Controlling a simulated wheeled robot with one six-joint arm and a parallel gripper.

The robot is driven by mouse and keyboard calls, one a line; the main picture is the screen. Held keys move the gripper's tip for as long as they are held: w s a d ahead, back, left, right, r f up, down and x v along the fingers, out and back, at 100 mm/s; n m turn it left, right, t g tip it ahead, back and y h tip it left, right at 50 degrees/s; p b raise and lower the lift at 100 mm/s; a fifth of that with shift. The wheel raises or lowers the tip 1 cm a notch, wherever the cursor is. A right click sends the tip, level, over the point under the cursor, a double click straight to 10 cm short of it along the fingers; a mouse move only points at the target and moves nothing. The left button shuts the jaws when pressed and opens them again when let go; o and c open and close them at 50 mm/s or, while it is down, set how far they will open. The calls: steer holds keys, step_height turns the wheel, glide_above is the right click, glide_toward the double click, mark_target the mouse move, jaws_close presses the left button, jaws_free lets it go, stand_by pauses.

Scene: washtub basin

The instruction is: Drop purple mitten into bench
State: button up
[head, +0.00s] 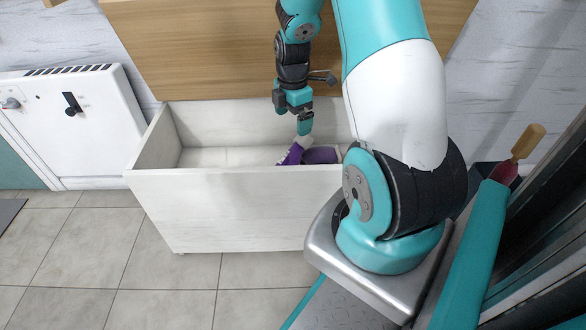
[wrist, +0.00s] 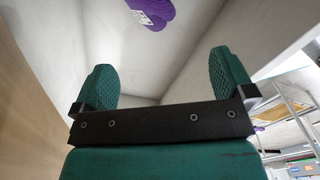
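The bench (head: 230,205) is an open white box with its wooden lid (head: 205,45) raised at the back. The purple mitten (head: 320,156) is inside it near the front wall, partly hidden by that wall; a paler part shows beside it, and I cannot tell if it belongs to the mitten. In the wrist view the mitten (wrist: 150,12) shows white markings at the top edge, beyond my fingertips. My gripper (head: 304,124) hangs over the bench, just above the mitten. In the wrist view my gripper (wrist: 164,72) is open, with nothing between its two green fingers.
A white heater-like panel (head: 85,118) stands against the wall left of the bench. Tiled floor (head: 80,250) in front of the bench is clear. A wooden-handled tool (head: 527,141) is at the right. The wrist view shows a shelf rack (wrist: 285,95) at the right.

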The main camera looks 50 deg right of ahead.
step_height(320, 180, up, 12)
steer(key=p, duration=0.6)
